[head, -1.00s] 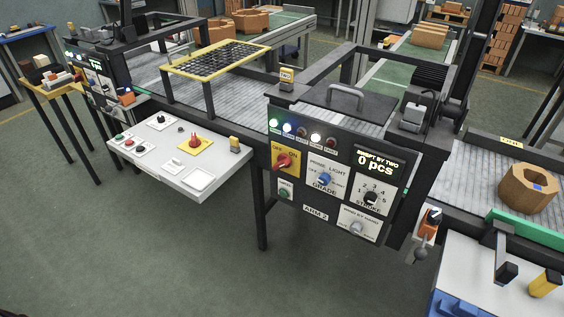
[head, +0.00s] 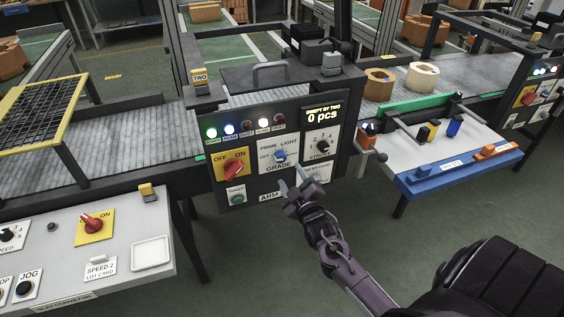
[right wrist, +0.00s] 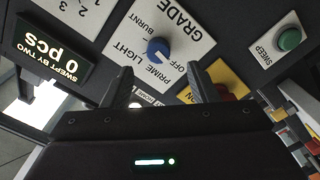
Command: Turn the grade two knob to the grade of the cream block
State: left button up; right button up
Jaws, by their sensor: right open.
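The blue grade knob (head: 280,156) sits on the white GRADE plate of the middle station's front panel, under the "TWO" tag. In the right wrist view the knob (right wrist: 158,50) is ringed by the words OFF, PRIME, LIGHT and BURNT; I cannot tell surely which one it points to. My right gripper (head: 290,180) is open and empty, just below and in front of the knob. In the right wrist view its fingers (right wrist: 160,72) point at the plate, apart from the knob. The cream block (head: 422,75), with a hole through it, stands on the right belt. My left gripper is out of view.
A tan block (head: 379,84) stands left of the cream one. The red ON/OFF knob (head: 233,168), green SWEEP button (head: 237,198) and black STROKE knob (head: 322,146) are close around the grade knob. A white control desk (head: 120,263) juts out at left.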

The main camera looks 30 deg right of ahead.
aim_at(282, 160)
jog(key=x, duration=0.3)
jog(key=p+x, duration=0.1)
jog(key=x, duration=0.3)
jog(key=shift+r, duration=0.2)
jog(key=shift+w, duration=0.25)
jog(key=shift+w+d, duration=0.1)
jog(key=shift+w, duration=0.05)
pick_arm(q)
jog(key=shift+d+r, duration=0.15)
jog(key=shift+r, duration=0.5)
pick_arm(e)
jog(key=shift+f, duration=0.1)
jog(key=c, duration=1)
